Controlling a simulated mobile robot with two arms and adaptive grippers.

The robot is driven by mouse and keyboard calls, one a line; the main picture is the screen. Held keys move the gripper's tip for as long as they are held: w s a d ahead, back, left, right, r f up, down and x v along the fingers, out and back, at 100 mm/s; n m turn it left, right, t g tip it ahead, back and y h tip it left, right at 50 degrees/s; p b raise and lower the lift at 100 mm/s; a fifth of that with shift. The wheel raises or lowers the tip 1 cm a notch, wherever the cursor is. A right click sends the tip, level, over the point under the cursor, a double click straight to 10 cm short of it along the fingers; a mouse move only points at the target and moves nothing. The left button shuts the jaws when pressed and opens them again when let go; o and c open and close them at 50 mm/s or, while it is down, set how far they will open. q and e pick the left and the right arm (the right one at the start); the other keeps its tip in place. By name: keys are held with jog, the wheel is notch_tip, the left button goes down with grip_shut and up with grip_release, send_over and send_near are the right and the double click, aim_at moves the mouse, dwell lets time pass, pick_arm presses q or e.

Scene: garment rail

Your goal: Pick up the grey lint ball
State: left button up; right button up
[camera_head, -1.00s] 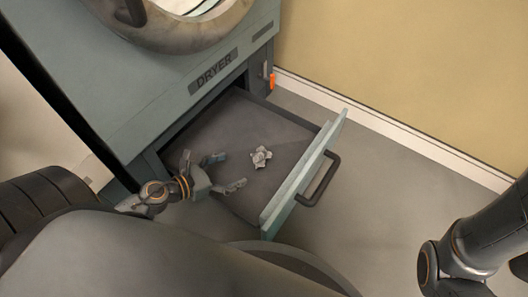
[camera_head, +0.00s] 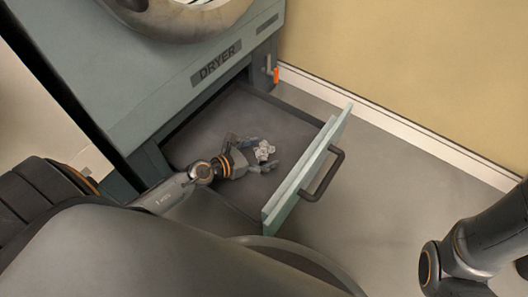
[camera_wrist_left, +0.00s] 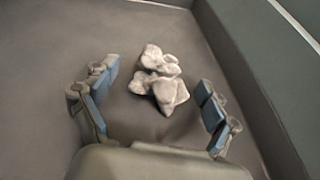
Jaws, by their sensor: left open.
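The grey lint ball (camera_head: 264,150) is a small, lumpy, light grey clump on the floor of the open drawer (camera_head: 290,127) under the dryer. My left gripper (camera_head: 264,153) reaches into the drawer and is open, with its fingers around the near side of the lint ball. In the left wrist view the lint ball (camera_wrist_left: 160,79) lies ahead of and between the two blue-padded fingers (camera_wrist_left: 158,103), with a gap on each side. My right arm shows at the right edge of the head view, but its gripper is out of sight.
The teal dryer (camera_head: 165,75) stands above and behind the drawer, with a round door at the top. The drawer's front panel (camera_head: 308,168) with its dark handle (camera_head: 325,176) rises right of the gripper. Open floor (camera_head: 400,190) lies to the right, up to the wall.

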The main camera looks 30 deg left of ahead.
pick_arm(q)
jog(key=shift+c, duration=0.4)
jog(key=c, duration=1)
